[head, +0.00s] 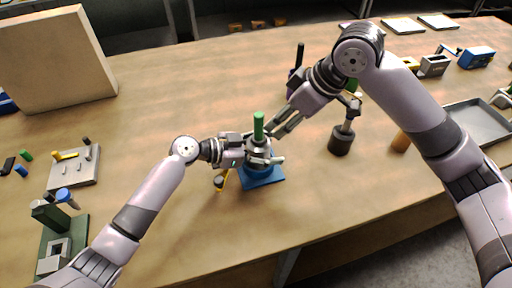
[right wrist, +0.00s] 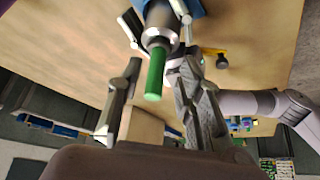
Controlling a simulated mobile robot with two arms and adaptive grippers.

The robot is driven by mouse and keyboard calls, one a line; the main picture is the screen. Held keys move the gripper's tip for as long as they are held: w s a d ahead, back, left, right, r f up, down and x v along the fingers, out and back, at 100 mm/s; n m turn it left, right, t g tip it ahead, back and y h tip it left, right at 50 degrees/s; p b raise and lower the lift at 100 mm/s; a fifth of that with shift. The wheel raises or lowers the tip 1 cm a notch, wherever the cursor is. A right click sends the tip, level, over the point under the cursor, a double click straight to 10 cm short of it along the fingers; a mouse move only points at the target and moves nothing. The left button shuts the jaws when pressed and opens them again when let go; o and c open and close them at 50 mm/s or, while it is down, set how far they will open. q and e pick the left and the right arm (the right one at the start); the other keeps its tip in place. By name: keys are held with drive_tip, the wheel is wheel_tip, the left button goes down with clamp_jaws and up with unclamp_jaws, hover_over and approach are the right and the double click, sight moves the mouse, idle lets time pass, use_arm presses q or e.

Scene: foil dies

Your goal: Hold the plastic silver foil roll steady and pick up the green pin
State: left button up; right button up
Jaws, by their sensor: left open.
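The green pin (head: 258,126) stands upright on top of the silver foil roll (head: 262,152), which sits on a blue base (head: 264,178). My left gripper (head: 264,156) is at the roll, open, its fingers on either side of it; I cannot tell whether they touch it. My right gripper (head: 281,130) is just right of the pin. In the right wrist view, the pin (right wrist: 155,76) juts from the silver roll (right wrist: 159,20) between the two spread fingers of my right gripper (right wrist: 157,67), with gaps at both sides.
A dark cylinder stand (head: 340,141) and an orange cylinder (head: 401,142) stand to the right. A grey tray (head: 478,122) is at far right. The wood table is clear at back centre.

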use_arm(q)
drive_tip(key=shift+w+d, duration=0.1)
drive_tip(key=shift+d, duration=0.15)
drive_tip(key=shift+c, duration=0.5)
drive_tip(key=c, duration=1.1)
use_arm(e)
drive_tip(key=shift+o, duration=0.4)
